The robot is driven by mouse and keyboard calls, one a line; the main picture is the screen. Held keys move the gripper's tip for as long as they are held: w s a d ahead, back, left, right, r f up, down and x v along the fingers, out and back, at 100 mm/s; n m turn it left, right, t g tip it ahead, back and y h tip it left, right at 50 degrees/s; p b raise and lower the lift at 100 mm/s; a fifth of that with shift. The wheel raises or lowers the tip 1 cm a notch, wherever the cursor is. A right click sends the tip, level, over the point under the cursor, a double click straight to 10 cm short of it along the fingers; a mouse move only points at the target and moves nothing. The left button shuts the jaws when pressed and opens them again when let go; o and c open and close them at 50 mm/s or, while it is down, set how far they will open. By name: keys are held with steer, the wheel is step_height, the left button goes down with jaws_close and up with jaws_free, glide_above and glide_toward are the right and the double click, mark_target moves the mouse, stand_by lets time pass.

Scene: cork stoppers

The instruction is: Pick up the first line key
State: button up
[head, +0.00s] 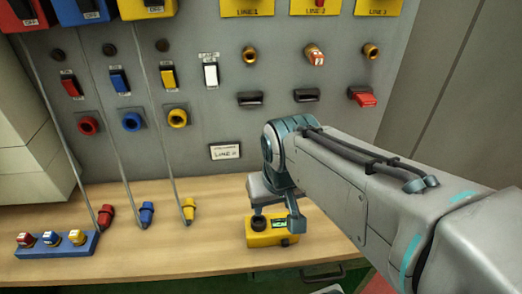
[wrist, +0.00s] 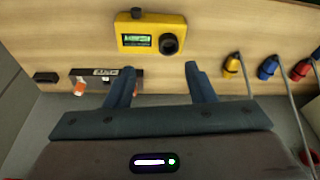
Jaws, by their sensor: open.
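In the wrist view, a dark holder with a white label (wrist: 105,72) stands at the left on the bench, with small orange-tagged pieces, likely keys (wrist: 80,88), at it. I cannot read which line they are for. The arm hides this holder in the head view. An orange piece with a white tag (head: 315,57) sits in the lock under the LINE 2 plate; the LINE 1 lock (head: 249,55) is bare. My gripper (head: 278,214) is open over the bench near the yellow device.
A yellow device with a green display (wrist: 152,34) sits close to my gripper. Red, blue and yellow plugs (head: 188,209) on cords lie left. A blue block (head: 57,245) with coloured pieces stands at far left. The grey panel (head: 150,50) rises behind the bench.

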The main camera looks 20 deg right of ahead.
steer(key=w+d+f+m+g+b, duration=0.15)
steer(key=w+d+m+b, duration=0.3)
steer(key=w+m, duration=0.55)
steer(key=w+d+f+m+g+b, duration=0.1)
steer(key=w+d+m+g+b, duration=0.3)
steer(key=w+m, duration=0.6)
steer(key=f, duration=0.2)
steer(key=d+f+t, duration=0.1)
steer(key=f, duration=0.2)
steer(key=f+t, duration=0.1)
steer(key=f, duration=0.2)
steer(key=shift+w+d+f+t, duration=0.15)
steer(key=shift+f+t, duration=0.05)
steer(key=shift+t, duration=0.05)
steer(key=f, duration=0.5)
steer(key=shift+d+f, duration=0.1)
steer(key=shift+d, duration=0.1)
steer(key=c, duration=1.1)
